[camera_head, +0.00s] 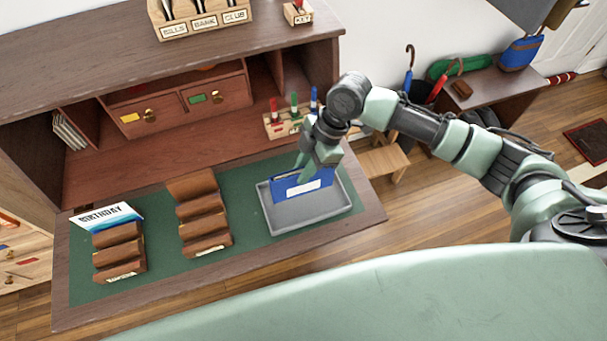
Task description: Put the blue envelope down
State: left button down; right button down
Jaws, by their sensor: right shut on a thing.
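The blue envelope (302,186) has a white label and is held upright on its long edge over the grey tray (312,214). My right gripper (310,168) is shut on its upper edge, its arm coming in from the right. The envelope's lower edge is within the tray's outline, near the back; I cannot tell whether it touches the tray floor. The tray lies on the green desk mat at the right of the desk. My left gripper does not show.
A wooden holder (283,126) with coloured markers stands behind the tray. Green mat (250,180) is bare around it.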

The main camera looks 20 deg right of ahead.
notch_tip(320, 180, down, 3)
jog(key=shift+r, duration=0.15)
jog(key=shift+f, duration=0.3)
jog(key=shift+f, duration=0.2)
jog(key=c, duration=1.3)
grip_release()
jog(key=shift+c, duration=0.2)
jog(key=shift+r, duration=0.15)
jog(key=b+v, duration=0.1)
jog(key=v, duration=1.1)
